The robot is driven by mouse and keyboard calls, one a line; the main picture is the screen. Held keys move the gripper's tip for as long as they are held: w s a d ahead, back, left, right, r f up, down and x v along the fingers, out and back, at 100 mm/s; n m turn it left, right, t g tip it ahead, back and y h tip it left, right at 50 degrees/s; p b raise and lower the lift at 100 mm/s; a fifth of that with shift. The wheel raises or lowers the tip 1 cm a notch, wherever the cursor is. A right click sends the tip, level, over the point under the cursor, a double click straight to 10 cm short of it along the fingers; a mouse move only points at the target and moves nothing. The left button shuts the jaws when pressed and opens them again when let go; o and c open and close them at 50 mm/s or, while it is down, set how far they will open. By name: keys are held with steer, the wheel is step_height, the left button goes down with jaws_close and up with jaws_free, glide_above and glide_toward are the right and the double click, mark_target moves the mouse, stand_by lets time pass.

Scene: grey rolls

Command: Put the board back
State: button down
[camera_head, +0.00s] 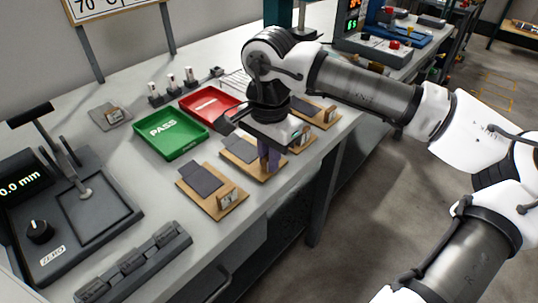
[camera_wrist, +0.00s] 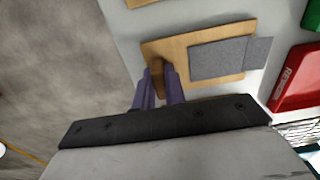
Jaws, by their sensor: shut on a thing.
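The board in my grip is a flat wooden board (camera_wrist: 180,45) with a grey sheet (camera_wrist: 222,58) on it. In the head view this board (camera_head: 270,172) is the middle one along the bench's near edge. My gripper (camera_wrist: 162,72) has purple fingers closed at the board's near end, around a small wooden part that they mostly hide. In the head view the fingers (camera_head: 268,157) point down, partly covered by the hand. I cannot tell whether the board rests on the bench or is slightly raised.
A similar board (camera_head: 212,205) with an upright tag lies nearer, and others (camera_head: 325,108) lie beyond. Behind are a green PASS tray (camera_head: 160,152), a red tray (camera_head: 230,98) and a small grey plate (camera_head: 100,117) with a tag. A gauge (camera_head: 45,245) stands at left.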

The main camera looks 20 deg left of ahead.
steer(key=shift+f, duration=0.15)
steer(key=c, duration=1.5)
jaws_free()
steer(key=shift+o, duration=0.2)
step_height(320, 180, up, 12)
steer(key=p, duration=0.1)
steer(key=shift+r, duration=0.2)
steer(key=shift+f, duration=0.1)
